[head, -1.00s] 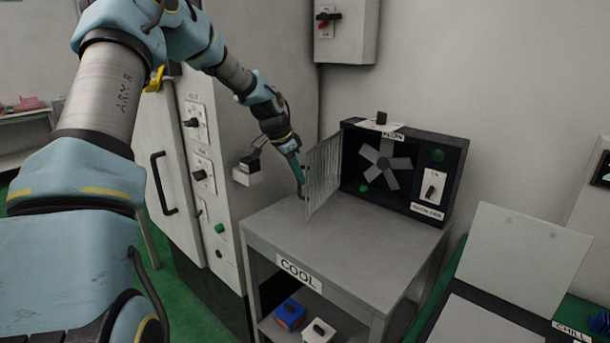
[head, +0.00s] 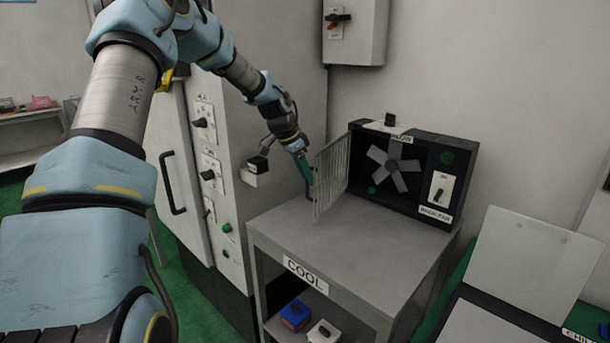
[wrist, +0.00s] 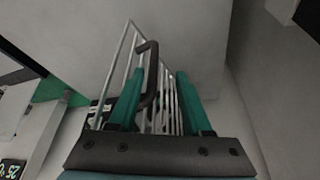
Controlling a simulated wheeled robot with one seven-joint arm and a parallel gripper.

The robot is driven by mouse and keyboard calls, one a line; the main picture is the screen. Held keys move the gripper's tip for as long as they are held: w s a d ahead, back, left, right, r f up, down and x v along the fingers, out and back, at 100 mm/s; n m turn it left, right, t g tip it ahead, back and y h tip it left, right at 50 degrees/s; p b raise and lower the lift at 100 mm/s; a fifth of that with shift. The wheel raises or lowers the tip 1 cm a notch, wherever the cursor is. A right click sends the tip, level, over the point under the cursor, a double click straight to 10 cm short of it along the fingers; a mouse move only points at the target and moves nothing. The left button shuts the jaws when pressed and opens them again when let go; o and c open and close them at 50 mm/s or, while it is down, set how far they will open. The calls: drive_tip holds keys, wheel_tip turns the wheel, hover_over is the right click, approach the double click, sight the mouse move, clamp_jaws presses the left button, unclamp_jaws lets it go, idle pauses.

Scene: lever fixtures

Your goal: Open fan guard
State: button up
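The fan guard (head: 331,172), a pale wire grille, stands swung out from the left side of the black fan box (head: 425,178). The grey fan (head: 394,167) inside is uncovered. My gripper (head: 309,180) is at the guard's outer edge, on its left side. In the wrist view the two teal fingers of my gripper (wrist: 160,75) are spread apart. The guard's bars (wrist: 122,62) run up between and past them. The guard's black handle (wrist: 152,70) lies between the fingers, close beside the left one. Whether a finger touches it I cannot tell.
The fan box stands on a grey table (head: 345,260) labelled COOL, whose front top is clear. A tall cabinet (head: 212,110) with knobs is at the left. A switch box (head: 355,30) hangs on the wall above. A pale panel (head: 530,258) stands at the right.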

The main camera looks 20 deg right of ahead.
drive_tip(key=shift+a+r, duration=0.1)
drive_tip(key=b+v, duration=0.3)
drive_tip(key=v, duration=0.7)
drive_tip(key=shift+r, duration=0.3)
drive_tip(key=shift+a, duration=0.1)
drive_tip(key=s+a+f+n+y, duration=0.1)
drive_tip(key=s+a+f+n, duration=0.2)
drive_tip(key=s+a+n, duration=0.2)
drive_tip(key=s+a+f+n+y, duration=0.2)
drive_tip(key=s+a+f+n, duration=0.2)
drive_tip(key=s+a, duration=0.6)
drive_tip(key=s+a+f+n+y, duration=0.1)
drive_tip(key=s+a+f+n, duration=0.3)
drive_tip(key=a, duration=0.8)
drive_tip(key=s+n, duration=0.2)
drive_tip(key=s, duration=0.2)
drive_tip(key=shift+s+a+t, duration=0.15)
drive_tip(key=shift+a+t, duration=0.1)
drive_tip(key=shift+t, duration=0.15)
